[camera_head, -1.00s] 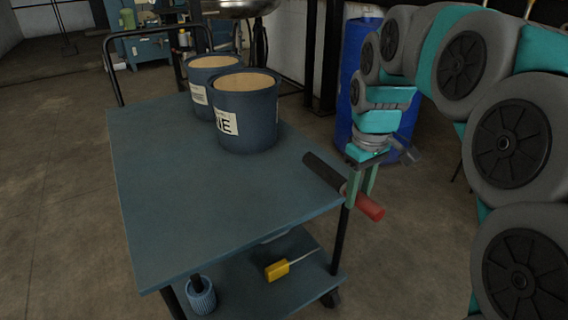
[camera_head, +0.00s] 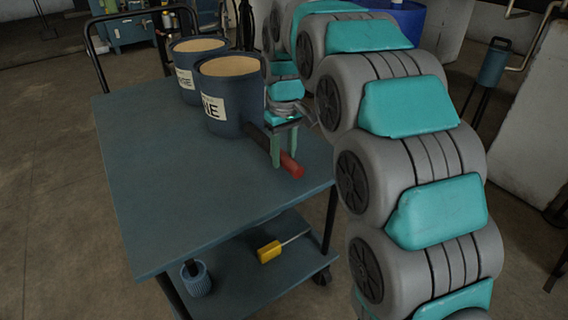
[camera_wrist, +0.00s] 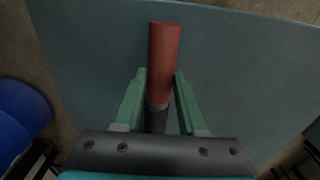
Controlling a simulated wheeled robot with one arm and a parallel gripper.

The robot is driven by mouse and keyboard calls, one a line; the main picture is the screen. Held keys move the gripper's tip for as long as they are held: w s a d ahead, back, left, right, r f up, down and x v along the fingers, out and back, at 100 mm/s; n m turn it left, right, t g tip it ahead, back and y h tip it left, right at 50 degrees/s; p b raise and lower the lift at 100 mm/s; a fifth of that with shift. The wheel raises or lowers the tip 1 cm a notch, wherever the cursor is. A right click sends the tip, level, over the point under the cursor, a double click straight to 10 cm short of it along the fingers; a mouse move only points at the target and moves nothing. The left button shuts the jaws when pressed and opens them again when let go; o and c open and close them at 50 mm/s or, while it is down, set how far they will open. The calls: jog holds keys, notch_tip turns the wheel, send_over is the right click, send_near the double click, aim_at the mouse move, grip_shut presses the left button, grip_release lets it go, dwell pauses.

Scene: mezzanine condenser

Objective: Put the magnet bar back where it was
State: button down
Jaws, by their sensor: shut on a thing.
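The magnet bar (camera_head: 291,166) is a rod with a red end and a dark end. My gripper (camera_head: 284,152) is shut on it near its middle, over the right part of the blue cart's top (camera_head: 190,190). In the wrist view the bar's red end (camera_wrist: 165,62) points up the picture between my green fingers (camera_wrist: 160,100), with the cart top behind it. I cannot tell whether the bar touches the cart top. Its dark end reaches toward the front bucket in the head view.
Two dark blue buckets with labels, the front one (camera_head: 230,95) and the rear one (camera_head: 190,80), stand at the back of the cart top. The lower shelf holds a yellow-handled tool (camera_head: 269,252) and a ribbed blue container (camera_head: 196,278). The front left of the cart top is clear.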

jog(key=shift+f, duration=1.65)
jog(key=shift+f, duration=0.15)
jog(key=c, duration=0.5)
grip_release()
notch_tip(320, 180, up, 12)
jog(key=shift+d+f, duration=0.1)
jog(key=shift+f, duration=0.1)
jog(key=shift+s+r, duration=0.15)
jog(key=shift+r, duration=0.2)
